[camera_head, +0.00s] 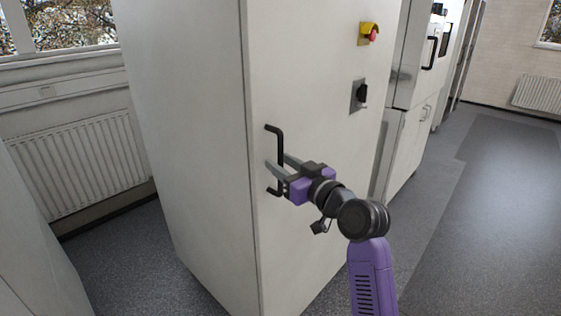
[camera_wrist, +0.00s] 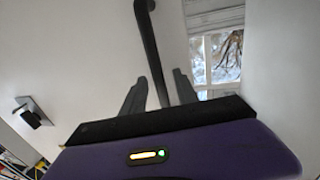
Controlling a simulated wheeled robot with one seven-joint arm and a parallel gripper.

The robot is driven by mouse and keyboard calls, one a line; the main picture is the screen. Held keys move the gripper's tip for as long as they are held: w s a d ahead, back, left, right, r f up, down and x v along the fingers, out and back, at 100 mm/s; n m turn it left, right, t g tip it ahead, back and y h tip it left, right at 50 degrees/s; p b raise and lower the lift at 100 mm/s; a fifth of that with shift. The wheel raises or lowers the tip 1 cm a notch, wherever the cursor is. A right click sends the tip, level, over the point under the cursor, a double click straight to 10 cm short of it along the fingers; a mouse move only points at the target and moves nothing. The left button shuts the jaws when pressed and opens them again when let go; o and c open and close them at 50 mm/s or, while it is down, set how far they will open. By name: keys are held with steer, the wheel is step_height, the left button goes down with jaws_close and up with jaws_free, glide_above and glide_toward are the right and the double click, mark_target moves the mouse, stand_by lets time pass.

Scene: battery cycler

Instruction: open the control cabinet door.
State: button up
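The control cabinet (camera_head: 195,150) is a tall white box, and its door (camera_head: 315,60) looks shut. A black bar handle (camera_head: 275,133) stands upright near the door's left edge. My gripper (camera_head: 275,166) is at the handle's middle, its two grey fingers reaching toward the door on either side of the bar. In the wrist view the handle (camera_wrist: 152,45) runs down between the two fingers (camera_wrist: 158,95), with gaps beside it, so the gripper is open around it. The handle's lower part is hidden behind the gripper body in the wrist view.
A yellow and red emergency stop (camera_head: 369,33) and a black rotary switch (camera_head: 359,95) sit on the door, right of the handle. More white cabinets (camera_head: 415,100) stand beyond. A radiator (camera_head: 80,165) is at the left. The grey floor at the right (camera_head: 500,200) is clear.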

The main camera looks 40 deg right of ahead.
steer(key=shift+w, duration=0.3)
jaws_close()
stand_by(1.3)
